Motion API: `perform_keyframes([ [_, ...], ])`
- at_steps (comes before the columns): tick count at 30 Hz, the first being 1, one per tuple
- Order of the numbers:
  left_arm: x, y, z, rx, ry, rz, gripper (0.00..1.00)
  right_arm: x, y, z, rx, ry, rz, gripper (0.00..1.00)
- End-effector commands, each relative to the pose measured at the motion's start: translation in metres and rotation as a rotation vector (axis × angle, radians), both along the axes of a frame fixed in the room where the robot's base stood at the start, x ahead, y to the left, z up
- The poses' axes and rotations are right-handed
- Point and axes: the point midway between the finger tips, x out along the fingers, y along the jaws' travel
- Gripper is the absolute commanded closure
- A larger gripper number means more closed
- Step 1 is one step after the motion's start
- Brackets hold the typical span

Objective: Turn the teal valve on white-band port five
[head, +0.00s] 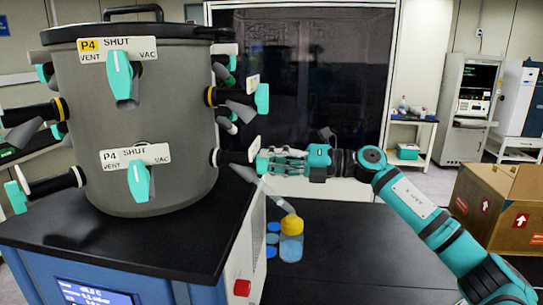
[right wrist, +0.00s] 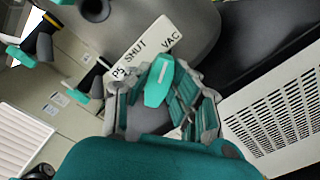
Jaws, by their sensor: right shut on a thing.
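The port five plate (right wrist: 145,48) reads P5, SHUT and VAC in the right wrist view. The teal valve handle (right wrist: 158,82) sits below the plate, its white line towards the plate's edge between SHUT and VAC. In the head view the plate (head: 254,149) is seen nearly edge-on at the chamber's lower right, on a black port with a white band (head: 216,157). My right gripper (head: 263,163) is shut on the valve handle; its fingers (right wrist: 165,105) lie on both sides of it. My left gripper is not in view.
The grey chamber (head: 140,120) carries other teal valves, such as the upper P4 valve (head: 120,75). A yellow-capped bottle (head: 291,245) stands on the black bench below my right gripper. A cardboard box (head: 505,210) stands at the right.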

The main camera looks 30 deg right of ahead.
Motion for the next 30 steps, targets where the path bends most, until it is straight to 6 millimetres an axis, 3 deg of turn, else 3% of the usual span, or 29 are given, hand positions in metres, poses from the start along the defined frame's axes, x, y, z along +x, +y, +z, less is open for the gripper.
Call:
perform_keyframes([
  [15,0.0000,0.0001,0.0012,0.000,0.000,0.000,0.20,0.0000,0.0003,-0.0021,0.011,0.020,0.002,1.00],
  [16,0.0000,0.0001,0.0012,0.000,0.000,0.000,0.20,0.0000,0.0004,-0.0021,0.011,0.020,0.002,0.77],
  [20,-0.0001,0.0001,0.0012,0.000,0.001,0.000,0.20,0.0000,0.0003,-0.0017,0.010,0.018,0.001,0.60],
  [30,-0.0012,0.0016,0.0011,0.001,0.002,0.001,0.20,-0.0016,-0.0026,-0.0009,0.010,0.016,-0.001,0.58],
])
